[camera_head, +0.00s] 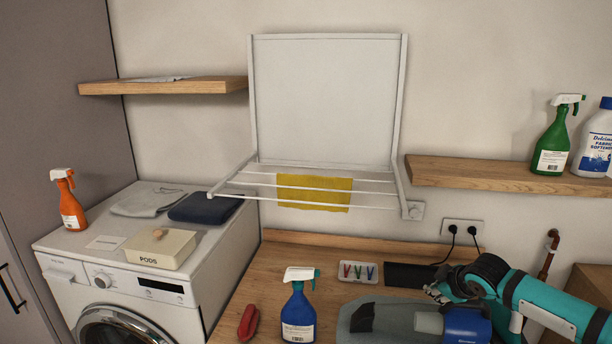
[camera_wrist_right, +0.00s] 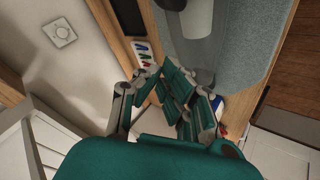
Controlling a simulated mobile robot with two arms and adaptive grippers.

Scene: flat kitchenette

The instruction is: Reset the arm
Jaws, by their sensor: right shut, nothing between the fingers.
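My right arm comes in from the right in the head view, and my right gripper (camera_head: 436,291) is over the wooden counter, near the back edge. In the right wrist view the gripper (camera_wrist_right: 176,84) has its fingers drawn together with nothing between them. Below it lies a grey mat or board (camera_head: 345,333) with a blue and grey handheld appliance (camera_head: 466,325) on it. My left gripper is not in either view.
The counter (camera_head: 255,290) holds a blue spray bottle (camera_head: 298,315), a red object (camera_head: 248,322), a tray of clothespins (camera_head: 344,271) and a black flat item (camera_head: 408,275). A drying rack (camera_head: 378,194) with a yellow cloth (camera_head: 314,192) hangs above. A washing machine (camera_head: 60,250) stands left.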

